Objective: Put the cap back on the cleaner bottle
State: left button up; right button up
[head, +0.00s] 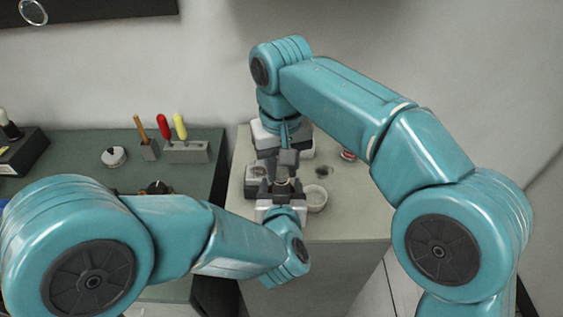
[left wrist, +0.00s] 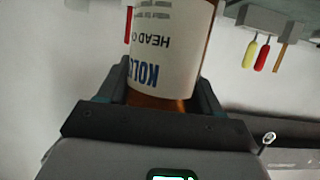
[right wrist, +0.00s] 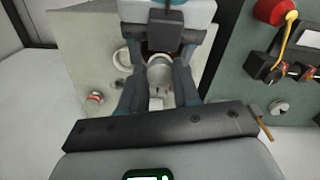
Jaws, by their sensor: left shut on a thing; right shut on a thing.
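The cleaner bottle (left wrist: 165,60) is amber with a white printed label, which reads upside down in the left wrist view. My left gripper (head: 282,188) is shut on it; in the head view the bottle is mostly hidden by fingers. My right gripper (head: 286,158) is just beyond the left one in the head view, pointing down. In the right wrist view it is shut on a small pale round thing (right wrist: 160,72), which looks like the cap. The left gripper shows close behind it at the top. Whether cap and bottle touch, I cannot tell.
Both grippers are over a pale bench, with a white dish (head: 315,198), a dark round spot (head: 324,172) and a red-marked tin (head: 348,155) close by. A green bench on the left holds a tool block (head: 186,152) and a white round item (head: 113,156). The pale bench's front right is clear.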

jog(key=shift+f, duration=0.1)
jog(key=m, duration=0.6)
jog(key=shift+a+m, duration=0.1)
jog(key=shift+m, duration=0.2)
jog(key=o, duration=1)
jog(key=shift+r, duration=2.25)
jog(key=shift+c, duration=0.4)
